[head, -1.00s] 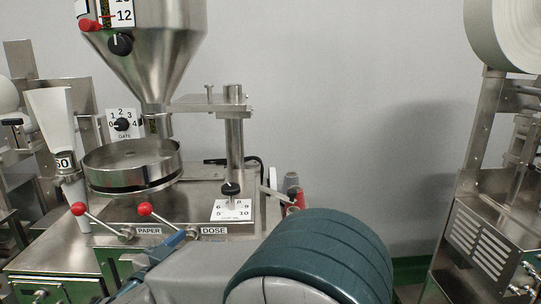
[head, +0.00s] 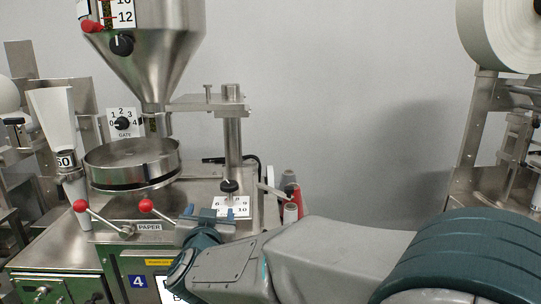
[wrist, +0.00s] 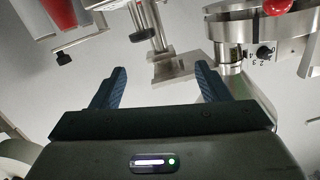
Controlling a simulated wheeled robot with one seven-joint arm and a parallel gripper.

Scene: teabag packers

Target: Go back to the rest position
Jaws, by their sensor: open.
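My gripper (head: 209,217) is in front of the steel packing machine (head: 190,190), near its dose plate (head: 231,206), which it partly covers in the head view. In the wrist view my gripper (wrist: 158,85) has its two dark fingers wide apart with nothing between them. My arm reaches in from the lower right of the head view. Whether the gripper touches the machine cannot be told.
The machine carries a steel hopper (head: 150,50), a round pan (head: 133,160) and two red-knobbed levers (head: 146,206). Thread spools (head: 291,205) stand at its right side. Another machine with a white paper roll (head: 505,30) stands at the far right. Plain wall lies between.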

